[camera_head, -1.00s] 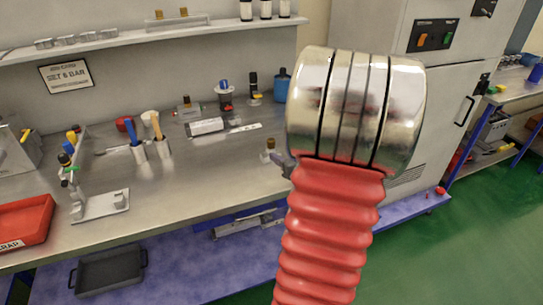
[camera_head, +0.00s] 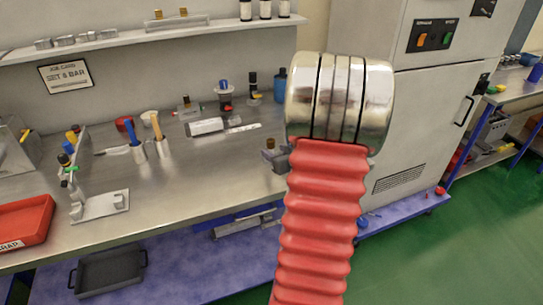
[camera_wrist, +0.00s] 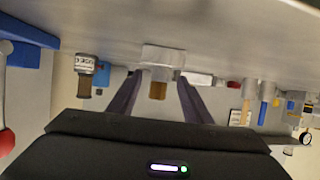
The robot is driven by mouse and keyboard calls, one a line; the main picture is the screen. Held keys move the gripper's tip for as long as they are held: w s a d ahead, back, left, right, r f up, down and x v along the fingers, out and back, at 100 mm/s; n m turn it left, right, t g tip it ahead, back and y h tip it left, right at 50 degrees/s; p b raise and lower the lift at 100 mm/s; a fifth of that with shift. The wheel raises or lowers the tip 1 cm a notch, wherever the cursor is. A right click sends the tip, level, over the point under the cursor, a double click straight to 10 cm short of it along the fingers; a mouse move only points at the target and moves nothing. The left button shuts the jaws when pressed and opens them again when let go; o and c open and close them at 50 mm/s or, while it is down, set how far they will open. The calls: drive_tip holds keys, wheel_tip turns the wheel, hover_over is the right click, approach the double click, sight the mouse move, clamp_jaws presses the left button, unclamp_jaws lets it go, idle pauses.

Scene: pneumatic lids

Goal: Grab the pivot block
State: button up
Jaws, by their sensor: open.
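The likely pivot block is a small grey block with a brass-brown pin on top. It stands on the steel bench near its front right edge in the head view (camera_head: 277,158), partly hidden by my arm. The wrist view is upside down, and there the grey block (camera_wrist: 165,56) shows with its pin pointing down the picture. My gripper (camera_wrist: 158,80) is open, with one dark finger on each side of the block and pin in the picture. I cannot tell whether the fingers reach around it. In the head view my arm hides most of the gripper.
Behind the block, a grey part (camera_head: 206,126), a dark bottle (camera_head: 253,88) and a blue container (camera_head: 281,86) stand on the bench (camera_head: 200,165). Tool cups (camera_head: 162,148), a bracket stand (camera_head: 100,205) and a red scrap tray (camera_head: 25,222) are to the left. A cabinet (camera_head: 425,120) stands right.

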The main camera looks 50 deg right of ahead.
drive_tip(key=shift+x, duration=1)
drive_tip(key=shift+c, duration=0.7)
clamp_jaws()
